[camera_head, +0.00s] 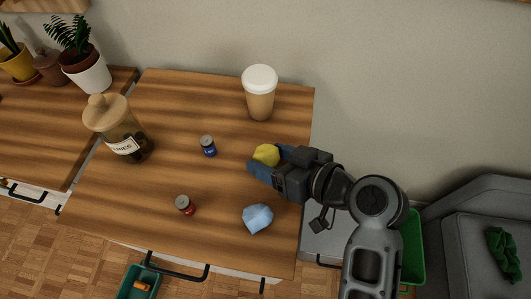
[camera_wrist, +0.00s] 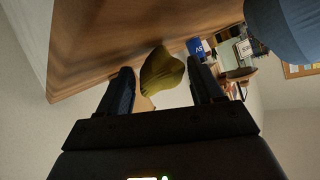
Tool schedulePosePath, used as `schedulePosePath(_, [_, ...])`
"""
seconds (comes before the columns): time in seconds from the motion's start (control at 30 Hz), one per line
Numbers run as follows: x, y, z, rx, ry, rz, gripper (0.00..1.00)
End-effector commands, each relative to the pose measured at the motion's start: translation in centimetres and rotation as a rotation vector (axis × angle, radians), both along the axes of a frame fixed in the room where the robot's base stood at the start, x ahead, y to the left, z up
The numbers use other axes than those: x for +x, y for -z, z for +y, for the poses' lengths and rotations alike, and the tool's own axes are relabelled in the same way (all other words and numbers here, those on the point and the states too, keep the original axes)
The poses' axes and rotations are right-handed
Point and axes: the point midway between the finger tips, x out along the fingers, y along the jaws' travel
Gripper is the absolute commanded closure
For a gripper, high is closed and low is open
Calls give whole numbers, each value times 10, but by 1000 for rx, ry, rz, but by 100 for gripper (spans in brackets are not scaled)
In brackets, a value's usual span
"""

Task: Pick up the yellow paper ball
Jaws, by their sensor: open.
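The yellow paper ball (camera_head: 266,154) is on the wooden desk in the head view, right of the middle. My gripper (camera_head: 264,160) reaches in from the right, with its two fingers apart and the ball between their tips. In the wrist view the ball (camera_wrist: 162,74) shows crumpled and dark yellow between the open fingers of my gripper (camera_wrist: 162,88). Some space shows between the ball and each finger there. The near finger hides part of the ball's lower side in the head view.
A light blue paper ball (camera_head: 257,219) lies nearer the front edge. A blue can (camera_head: 208,146), a red can (camera_head: 185,205), a lidded cup (camera_head: 259,98) and a cookie jar (camera_head: 122,137) also stand on the desk (camera_head: 185,108). Bare wood lies between them.

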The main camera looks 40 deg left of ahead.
Motion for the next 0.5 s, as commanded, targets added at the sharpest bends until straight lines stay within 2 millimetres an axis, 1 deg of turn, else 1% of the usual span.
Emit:
schedulePosePath(0.2, [0, 1, 1, 0, 0, 0, 34])
schedulePosePath(0.27, [0, 1, 1, 0, 0, 0, 39])
schedulePosePath(0.5, [0, 0, 1, 0, 0, 0, 62])
